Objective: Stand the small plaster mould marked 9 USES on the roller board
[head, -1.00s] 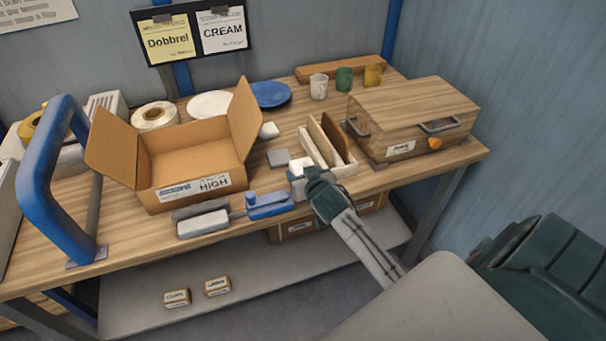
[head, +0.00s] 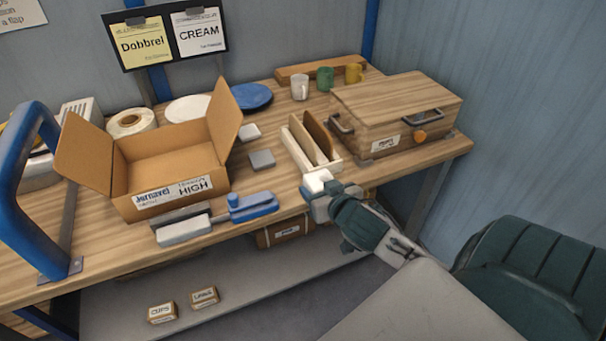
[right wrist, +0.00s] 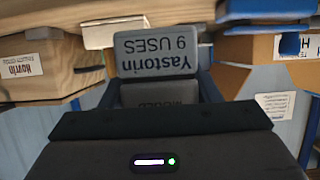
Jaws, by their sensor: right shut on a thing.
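The small plaster mould is a grey-white block with rounded edges. In the right wrist view the mould (right wrist: 165,52) shows upside-down lettering, "Yastorin 9 USES", with "MOULD" on the part below. My right gripper (head: 320,192) is shut on it, and the fingers hide its sides. In the head view the mould (head: 317,180) is at the bench's front edge, just in front of the white divided rack. Whether it touches the bench is unclear. I cannot pick out the roller board with certainty. My left gripper is not in view.
The white rack (head: 333,165) holds upright boards. A wooden case (head: 395,115) stands right of it, and an open carton (head: 165,190) stands left. A blue-and-grey tool (head: 185,228) lies along the front edge. A grey block (head: 262,159) lies between carton and rack.

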